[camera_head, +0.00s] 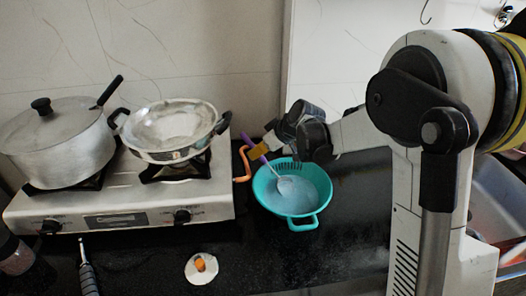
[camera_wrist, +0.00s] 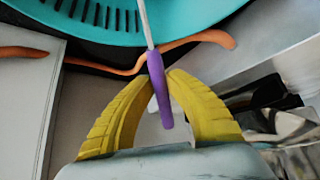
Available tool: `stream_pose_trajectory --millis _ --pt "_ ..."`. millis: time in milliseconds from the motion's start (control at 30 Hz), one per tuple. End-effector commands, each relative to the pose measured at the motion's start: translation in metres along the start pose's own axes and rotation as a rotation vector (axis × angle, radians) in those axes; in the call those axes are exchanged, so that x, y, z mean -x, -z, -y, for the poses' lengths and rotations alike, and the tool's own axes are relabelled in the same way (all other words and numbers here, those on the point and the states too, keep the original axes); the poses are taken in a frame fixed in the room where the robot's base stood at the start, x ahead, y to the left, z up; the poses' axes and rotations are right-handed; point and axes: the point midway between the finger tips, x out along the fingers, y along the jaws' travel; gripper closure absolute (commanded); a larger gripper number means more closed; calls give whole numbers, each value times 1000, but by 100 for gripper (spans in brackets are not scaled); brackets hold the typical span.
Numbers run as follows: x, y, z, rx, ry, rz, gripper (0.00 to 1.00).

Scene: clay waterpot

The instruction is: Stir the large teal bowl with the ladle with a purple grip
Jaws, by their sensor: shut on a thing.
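The large teal bowl (camera_head: 300,208) stands on the black counter right of the stove; pale liquid fills it. Its slotted rim also shows at the top of the wrist view (camera_wrist: 105,18). The ladle's purple grip (camera_wrist: 159,88) is between the yellow fingers of my gripper (camera_wrist: 168,76), which is shut on it. The purple grip also shows in the head view (camera_head: 257,153), tilted up and left from the bowl. The ladle's head (camera_head: 287,184) is inside the bowl, at the liquid. My gripper (camera_head: 260,148) is above the bowl's back left rim.
A gas stove (camera_head: 130,205) with a lidded pot (camera_head: 60,145) and a metal pan (camera_head: 172,130) stands at left. An orange curved thing (camera_head: 242,165) lies close behind the bowl. A white disc (camera_head: 201,268) lies in front. A sink is at far right.

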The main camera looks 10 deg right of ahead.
Motion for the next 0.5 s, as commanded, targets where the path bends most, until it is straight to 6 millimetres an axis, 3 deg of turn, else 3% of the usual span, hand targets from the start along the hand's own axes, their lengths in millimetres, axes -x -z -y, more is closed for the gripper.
stream_pose_trajectory --millis 500 --pt "3 -3 38 1 0 0 100"
